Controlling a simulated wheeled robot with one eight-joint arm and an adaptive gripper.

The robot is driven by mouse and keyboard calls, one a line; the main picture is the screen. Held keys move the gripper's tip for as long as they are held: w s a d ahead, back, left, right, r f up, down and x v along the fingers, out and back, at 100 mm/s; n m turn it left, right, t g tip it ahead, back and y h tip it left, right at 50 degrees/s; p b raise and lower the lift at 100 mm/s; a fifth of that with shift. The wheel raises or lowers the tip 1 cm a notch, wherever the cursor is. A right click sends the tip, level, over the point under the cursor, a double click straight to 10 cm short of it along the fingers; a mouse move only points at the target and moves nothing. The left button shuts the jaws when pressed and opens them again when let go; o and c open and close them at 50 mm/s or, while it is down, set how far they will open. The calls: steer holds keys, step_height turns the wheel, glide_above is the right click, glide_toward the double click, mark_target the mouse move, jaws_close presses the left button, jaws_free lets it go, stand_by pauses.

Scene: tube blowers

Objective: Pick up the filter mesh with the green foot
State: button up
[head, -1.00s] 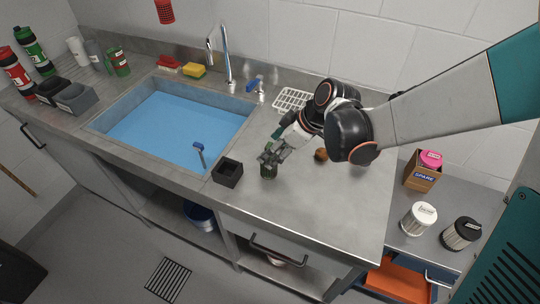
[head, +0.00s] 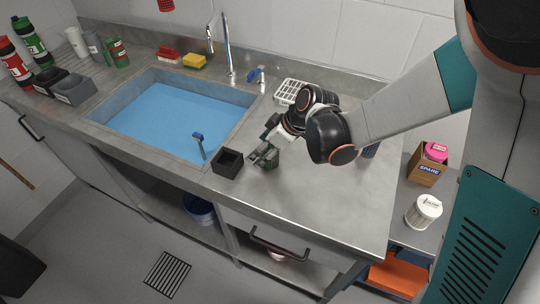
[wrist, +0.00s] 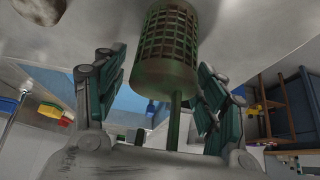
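The filter mesh (wrist: 166,45) is a dark cylindrical cage in the wrist view, with a solid lower band and a thin green stem (wrist: 175,120) pointing toward my palm. In the head view the green mesh (head: 273,160) stands on the counter, partly hidden by my gripper. My gripper (head: 266,152) is at the mesh, its fingers on both sides of it. In the wrist view my gripper (wrist: 163,75) is open, with narrow gaps between the fingers and the mesh.
A black square holder (head: 228,163) stands just left of the mesh. The sink (head: 170,118) with blue water lies further left. A white rack (head: 290,92) is behind my gripper. A round brownish thing (wrist: 40,10) shows in the wrist view. The counter (head: 330,215) to the front right is clear.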

steer(key=c, duration=0.8)
steer(key=shift+c, duration=0.2)
